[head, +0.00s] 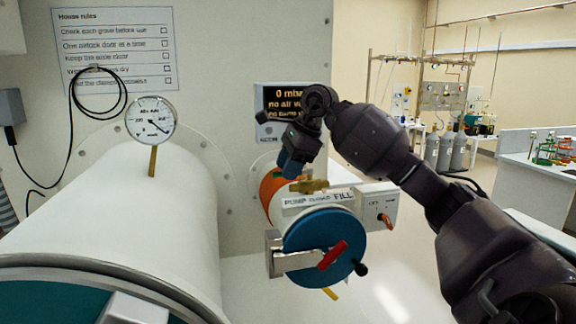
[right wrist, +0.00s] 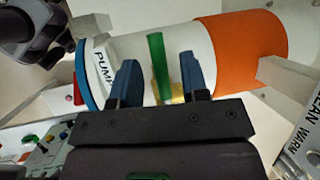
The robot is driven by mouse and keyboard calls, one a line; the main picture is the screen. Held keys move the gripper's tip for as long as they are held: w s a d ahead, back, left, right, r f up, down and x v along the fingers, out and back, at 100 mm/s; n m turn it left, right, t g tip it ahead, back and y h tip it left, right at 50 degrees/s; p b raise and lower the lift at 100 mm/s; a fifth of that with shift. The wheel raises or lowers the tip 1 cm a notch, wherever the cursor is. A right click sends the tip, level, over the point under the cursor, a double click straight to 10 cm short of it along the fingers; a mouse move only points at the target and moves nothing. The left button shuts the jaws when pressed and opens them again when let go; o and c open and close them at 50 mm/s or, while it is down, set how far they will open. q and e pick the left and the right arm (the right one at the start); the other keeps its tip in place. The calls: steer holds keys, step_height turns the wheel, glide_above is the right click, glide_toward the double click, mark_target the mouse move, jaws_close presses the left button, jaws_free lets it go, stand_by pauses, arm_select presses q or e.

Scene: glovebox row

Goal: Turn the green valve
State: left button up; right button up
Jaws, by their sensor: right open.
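The green valve handle (right wrist: 159,66) shows in the right wrist view as an upright green bar above a brass body (right wrist: 177,92). My right gripper (head: 292,164) is just above and left of the brass body, pointing down. In the right wrist view my right gripper (right wrist: 161,78) is open, with its blue fingers apart on either side of the green handle. Contact cannot be told. My left gripper is not in view.
The small cylinder has a blue door (head: 312,262) with a red handle (head: 333,255) and an orange band (right wrist: 240,48). A large white cylinder (head: 130,215) with a gauge (head: 150,120) lies left. A switch box (head: 378,207) is close right. A display (head: 277,100) is behind.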

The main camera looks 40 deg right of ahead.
steer(key=shift+f, duration=0.1)
steer(key=shift+c, duration=0.4)
jaws_close()
